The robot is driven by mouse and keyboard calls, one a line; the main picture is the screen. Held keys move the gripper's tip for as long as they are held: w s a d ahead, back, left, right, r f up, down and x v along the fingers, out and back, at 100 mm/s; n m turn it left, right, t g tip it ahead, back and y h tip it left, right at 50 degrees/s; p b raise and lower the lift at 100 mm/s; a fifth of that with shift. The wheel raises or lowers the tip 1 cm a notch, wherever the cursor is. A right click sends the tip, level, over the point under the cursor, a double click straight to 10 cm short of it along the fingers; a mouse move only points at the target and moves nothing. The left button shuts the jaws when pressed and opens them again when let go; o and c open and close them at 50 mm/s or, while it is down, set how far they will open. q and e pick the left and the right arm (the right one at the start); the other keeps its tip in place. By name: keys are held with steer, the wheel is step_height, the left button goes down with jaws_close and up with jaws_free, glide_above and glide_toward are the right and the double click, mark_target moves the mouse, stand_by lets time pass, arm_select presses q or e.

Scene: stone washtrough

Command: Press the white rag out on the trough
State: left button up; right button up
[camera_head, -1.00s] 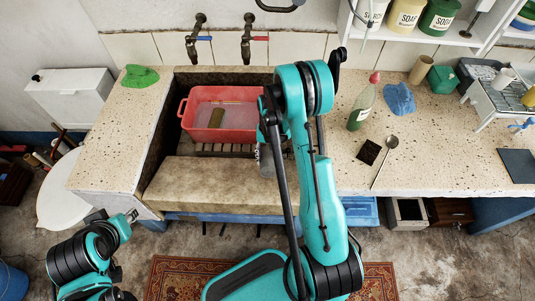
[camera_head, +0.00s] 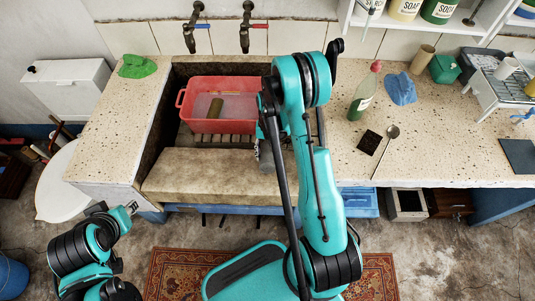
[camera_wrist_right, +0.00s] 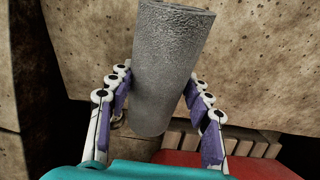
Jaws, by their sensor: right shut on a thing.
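In the right wrist view, my right gripper (camera_wrist_right: 155,105) is shut on a grey, rough-textured cylinder (camera_wrist_right: 170,60), slightly tilted. I cannot tell for sure whether this is the white rag rolled up; no other white rag shows. The pale stone trough (camera_head: 215,180) has a broad front slab, which also shows behind the cylinder in the wrist view (camera_wrist_right: 255,60). In the head view my right arm hides most of that gripper and its load, at the trough's right side. My left gripper (camera_head: 132,207) hangs left of the trough, its fingers too small to judge.
A red tub (camera_head: 188,102) with water and a brownish block (camera_head: 215,107) sits in the trough on wooden slats. A green rag (camera_head: 138,66) lies at the left. A bottle (camera_head: 364,95), blue rag (camera_head: 401,88) and spoon (camera_head: 386,150) are on the right counter.

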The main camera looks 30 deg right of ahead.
mark_target(268, 150)
steer(key=shift+b+x, duration=0.8)
steer(key=shift+b, duration=0.05)
steer(key=shift+o, duration=0.2)
steer(key=shift+s+a+f+b, duration=0.1)
steer(key=shift+s+f+b, duration=0.1)
steer(key=shift+b, duration=0.35)
stand_by(1.1)
steer(key=shift+r, duration=0.1)
stand_by(1.1)
steer(key=p+v, duration=0.1)
steer(key=v, duration=0.1)
steer(key=p+v, duration=0.1)
steer(key=v, duration=0.1)
steer(key=p+v, duration=0.1)
steer(key=shift+w+d+r, duration=0.25)
steer(key=shift+w, duration=0.2)
steer(key=shift+c, duration=1.4)
steer(key=shift+w+d+r+p, duration=0.15)
steer(key=shift+w+r+p, duration=0.1)
steer(key=shift+r+p, duration=0.25)
